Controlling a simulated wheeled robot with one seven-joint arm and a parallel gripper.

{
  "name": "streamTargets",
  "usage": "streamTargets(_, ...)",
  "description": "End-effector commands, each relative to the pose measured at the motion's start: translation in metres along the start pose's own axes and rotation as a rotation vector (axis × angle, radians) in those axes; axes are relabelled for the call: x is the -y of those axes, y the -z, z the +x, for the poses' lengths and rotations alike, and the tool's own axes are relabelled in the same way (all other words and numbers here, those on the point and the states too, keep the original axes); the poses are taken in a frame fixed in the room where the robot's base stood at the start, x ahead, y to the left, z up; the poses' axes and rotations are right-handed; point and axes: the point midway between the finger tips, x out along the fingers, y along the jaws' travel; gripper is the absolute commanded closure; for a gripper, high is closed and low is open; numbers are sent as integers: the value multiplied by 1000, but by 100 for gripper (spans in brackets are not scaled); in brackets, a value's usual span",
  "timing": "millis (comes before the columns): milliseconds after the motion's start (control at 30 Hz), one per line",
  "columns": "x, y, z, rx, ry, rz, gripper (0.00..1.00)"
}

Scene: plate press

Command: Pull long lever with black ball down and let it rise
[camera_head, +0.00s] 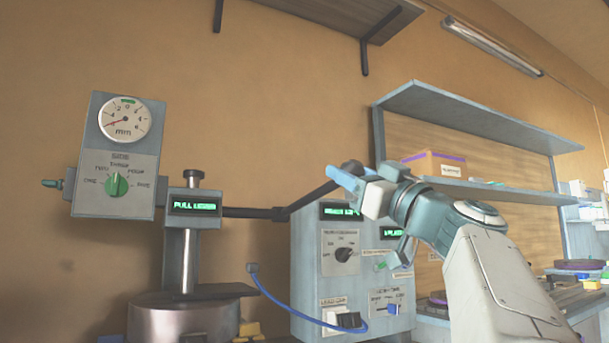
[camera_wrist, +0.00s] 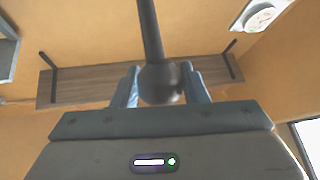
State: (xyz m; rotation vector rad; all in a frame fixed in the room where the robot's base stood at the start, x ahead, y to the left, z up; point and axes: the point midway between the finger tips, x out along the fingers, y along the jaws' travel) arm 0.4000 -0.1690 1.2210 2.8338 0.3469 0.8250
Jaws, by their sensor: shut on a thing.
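The long lever (camera_head: 312,196) is a dark rod that slopes up to the right from a pivot beside the press to a black ball (camera_head: 351,168). My gripper (camera_head: 360,176) is at the ball, with its light blue fingers on either side of it. In the wrist view the black ball (camera_wrist: 160,84) sits between the two fingers, and the rod runs up out of the picture. The gripper is shut on the ball. The press (camera_head: 180,255) stands at the left with a lit display reading what looks like "PULL LEVER". Part of the ball is hidden by the fingers.
A dial gauge panel (camera_head: 118,155) with a green knob is at the left. A control box (camera_head: 350,270) with a blue cable stands below the lever. A wall shelf (camera_head: 480,118) is behind my arm at the right. The space above the lever is clear.

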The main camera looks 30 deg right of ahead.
Motion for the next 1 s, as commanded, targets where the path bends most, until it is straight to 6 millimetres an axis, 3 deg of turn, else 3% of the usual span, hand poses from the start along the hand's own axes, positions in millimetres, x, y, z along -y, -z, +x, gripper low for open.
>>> streamTargets(600,-3,-6,-5,2,-11,-8,100)
streamTargets(633,-3,-6,-5,2,-11,-8,55)
streamTargets(700,-3,-6,-5,1,-11,-8,40)
streamTargets(1000,-3,-7,-6,1,-10,-6,40)
